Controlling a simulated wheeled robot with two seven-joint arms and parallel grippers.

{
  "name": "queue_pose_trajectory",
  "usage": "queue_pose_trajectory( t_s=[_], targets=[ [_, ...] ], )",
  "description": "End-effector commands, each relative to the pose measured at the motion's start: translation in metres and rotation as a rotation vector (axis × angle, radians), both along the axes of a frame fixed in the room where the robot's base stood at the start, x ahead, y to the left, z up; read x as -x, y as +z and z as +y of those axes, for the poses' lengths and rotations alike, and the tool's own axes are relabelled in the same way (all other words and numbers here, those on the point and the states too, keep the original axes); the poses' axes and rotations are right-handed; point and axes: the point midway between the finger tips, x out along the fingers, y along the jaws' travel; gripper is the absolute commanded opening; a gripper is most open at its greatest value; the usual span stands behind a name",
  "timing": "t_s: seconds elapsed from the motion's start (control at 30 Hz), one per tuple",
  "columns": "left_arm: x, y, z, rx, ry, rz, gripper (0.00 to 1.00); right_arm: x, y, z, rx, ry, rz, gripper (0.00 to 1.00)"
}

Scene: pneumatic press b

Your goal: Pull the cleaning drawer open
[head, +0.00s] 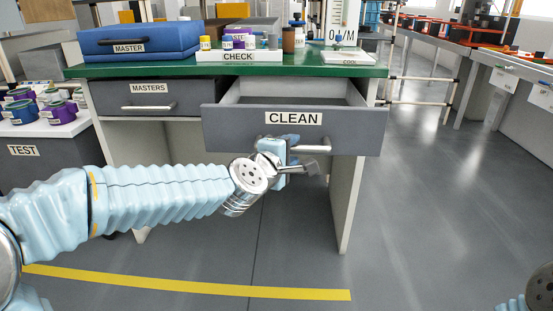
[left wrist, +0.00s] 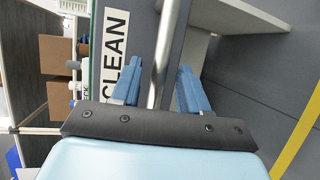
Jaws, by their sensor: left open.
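The grey cleaning drawer (head: 350,138), labelled CLEAN, stands pulled out from under the green-topped bench, and its inside shows above the front panel. Its metal bar handle (head: 318,147) is on the front below the label, partly hidden by my left gripper (head: 290,160). In the left wrist view, the handle (left wrist: 164,45) runs between the two blue fingers of my left gripper (left wrist: 154,82), which are open with one on each side of the bar. The CLEAN label (left wrist: 115,50) shows sideways beside it. My right gripper is out of view; only a bit of my right arm shows at lower right.
The closed MASTERS drawer (head: 150,97) is to the left. On the green bench top (head: 190,69) are a blue MASTER case (head: 135,40), a white CHECK tray (head: 215,56) and several bottles. A yellow line (head: 190,285) crosses the floor. The floor at right is clear.

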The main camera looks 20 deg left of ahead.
Motion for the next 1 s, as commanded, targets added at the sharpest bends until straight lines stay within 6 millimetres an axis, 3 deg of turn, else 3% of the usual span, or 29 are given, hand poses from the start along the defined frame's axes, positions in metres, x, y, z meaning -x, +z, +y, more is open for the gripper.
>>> queue_pose_trajectory(
  t_s=[0.2, 0.43, 0.6, 1.0],
  targets=[
    [0.054, 0.014, 0.007, -0.001, 0.000, -0.003, 0.44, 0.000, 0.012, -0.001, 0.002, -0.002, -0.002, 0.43],
    [0.097, 0.021, 0.012, -0.001, 0.001, -0.002, 0.44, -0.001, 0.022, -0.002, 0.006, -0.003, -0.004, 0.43],
    [0.111, 0.021, 0.013, -0.001, -0.001, 0.001, 0.44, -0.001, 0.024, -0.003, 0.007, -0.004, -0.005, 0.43],
    [0.112, 0.021, 0.013, -0.002, -0.001, 0.001, 0.44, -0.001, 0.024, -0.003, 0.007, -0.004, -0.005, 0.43]
  ],
)
